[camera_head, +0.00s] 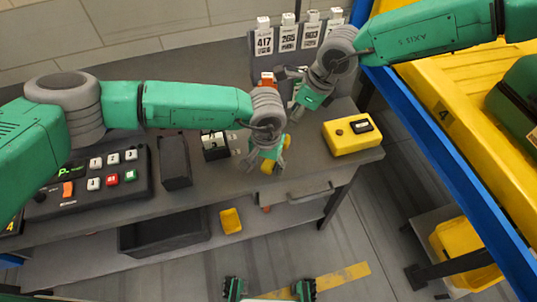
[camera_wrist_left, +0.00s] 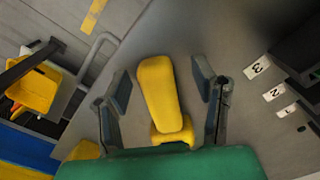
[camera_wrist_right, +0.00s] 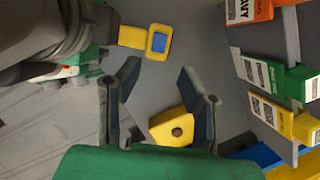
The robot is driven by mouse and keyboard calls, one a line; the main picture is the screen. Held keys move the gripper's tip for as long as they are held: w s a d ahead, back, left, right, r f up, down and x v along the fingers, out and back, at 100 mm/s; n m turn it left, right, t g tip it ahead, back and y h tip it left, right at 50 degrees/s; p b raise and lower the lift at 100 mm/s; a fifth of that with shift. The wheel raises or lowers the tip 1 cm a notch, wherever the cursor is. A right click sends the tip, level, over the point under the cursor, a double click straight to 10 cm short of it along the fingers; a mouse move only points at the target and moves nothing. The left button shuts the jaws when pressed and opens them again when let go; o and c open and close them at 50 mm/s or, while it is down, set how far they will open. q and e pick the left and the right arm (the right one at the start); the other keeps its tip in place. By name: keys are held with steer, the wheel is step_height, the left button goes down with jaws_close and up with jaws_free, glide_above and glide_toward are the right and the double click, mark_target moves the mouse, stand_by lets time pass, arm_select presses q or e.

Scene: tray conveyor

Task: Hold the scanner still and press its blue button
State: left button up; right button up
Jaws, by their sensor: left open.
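The yellow scanner lies on the grey table. In the left wrist view its yellow handle (camera_wrist_left: 160,90) is between the spread fingers of my left gripper (camera_wrist_left: 163,76), with gaps on both sides. In the head view the scanner (camera_head: 267,167) is mostly hidden under my left gripper (camera_head: 272,158). In the right wrist view the scanner's yellow head (camera_wrist_right: 133,37) shows with its blue button (camera_wrist_right: 159,42) facing up, beyond the fingertips. My right gripper (camera_wrist_right: 158,75) is open and empty. It also shows above the table in the head view (camera_head: 298,108).
A yellow box (camera_head: 340,145) with a dark button stands at the table's right end. Numbered label holders (camera_head: 263,40) stand at the back. A keypad panel (camera_head: 127,182) and a dark block (camera_head: 174,162) are left. A blue-edged yellow conveyor (camera_head: 420,100) borders the right.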

arm_select(q)
steer(key=shift+f, duration=0.25)
steer(key=shift+d, duration=0.1)
arm_select(e)
steer(key=shift+d, duration=0.1)
arm_select(q)
steer(key=shift+d, duration=0.2)
jaws_close()
arm_select(e)
steer(key=shift+d, duration=0.2)
steer(key=c, duration=0.7)
arm_select(q)
steer(key=shift+a, duration=0.15)
arm_select(e)
steer(key=shift+a, duration=0.15)
jaws_close()
arm_select(q)
steer(key=shift+a, duration=0.1)
arm_select(e)
steer(key=shift+a, duration=0.1)
